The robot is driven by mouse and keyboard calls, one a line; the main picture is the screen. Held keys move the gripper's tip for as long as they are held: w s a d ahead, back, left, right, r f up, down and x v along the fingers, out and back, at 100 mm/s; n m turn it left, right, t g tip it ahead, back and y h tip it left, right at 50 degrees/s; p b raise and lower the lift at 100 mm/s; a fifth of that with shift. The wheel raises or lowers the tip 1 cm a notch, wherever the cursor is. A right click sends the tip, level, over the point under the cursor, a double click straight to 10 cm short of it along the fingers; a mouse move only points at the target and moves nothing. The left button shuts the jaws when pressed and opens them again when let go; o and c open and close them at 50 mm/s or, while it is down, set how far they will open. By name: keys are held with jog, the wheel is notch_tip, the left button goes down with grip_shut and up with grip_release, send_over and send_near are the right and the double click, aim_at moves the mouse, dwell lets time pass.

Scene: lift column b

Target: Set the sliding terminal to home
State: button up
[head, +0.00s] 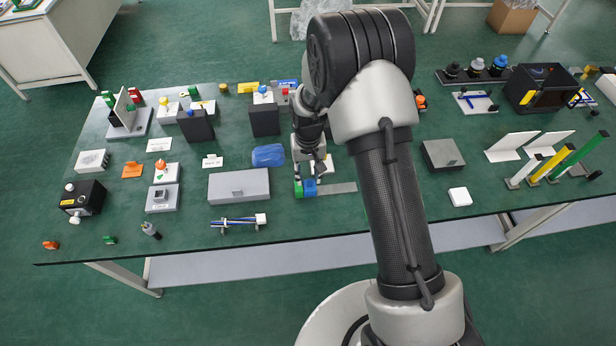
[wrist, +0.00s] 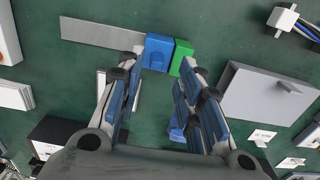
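A blue block (head: 309,187) sits at the left end of a flat grey rail (head: 338,188) in the head view, with a green block (head: 298,189) close beside it. I take the blue block to be the sliding terminal. In the wrist view, the blue block (wrist: 158,52) and green block (wrist: 181,58) are side by side at the right end of the rail (wrist: 100,32). My gripper (head: 309,178) is open, its fingertips close to the blocks. In the wrist view, the gripper (wrist: 163,60) spans the near side of both blocks; contact cannot be told.
A dark grey box (head: 442,154) stands to the right. The table front below the rail is clear.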

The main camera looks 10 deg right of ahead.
notch_tip(320, 180, up, 9)
dwell(0.3)
dwell(0.4)
notch_tip(320, 180, up, 9)
jog(key=t, duration=0.1)
send_over(308, 180)
jog(key=s+d, duration=0.2)
jog(key=s, duration=0.1)
jog(key=s+d+r+t, duration=0.1)
jog(key=s+d+r, duration=0.1)
jog(key=s+r, duration=0.65)
jog(key=s+d+r+t, duration=0.1)
jog(key=s+r, duration=0.2)
jog(key=s, duration=0.5)
jog(key=s+d+r+t, duration=0.1)
jog(key=s+d+r, duration=0.1)
jog(key=s, duration=0.6)
jog(key=shift+s+d+r+t, duration=0.2)
jog(key=shift+r+t, duration=0.1)
jog(key=shift+r, duration=0.45)
jog(key=shift+o, duration=0.4)
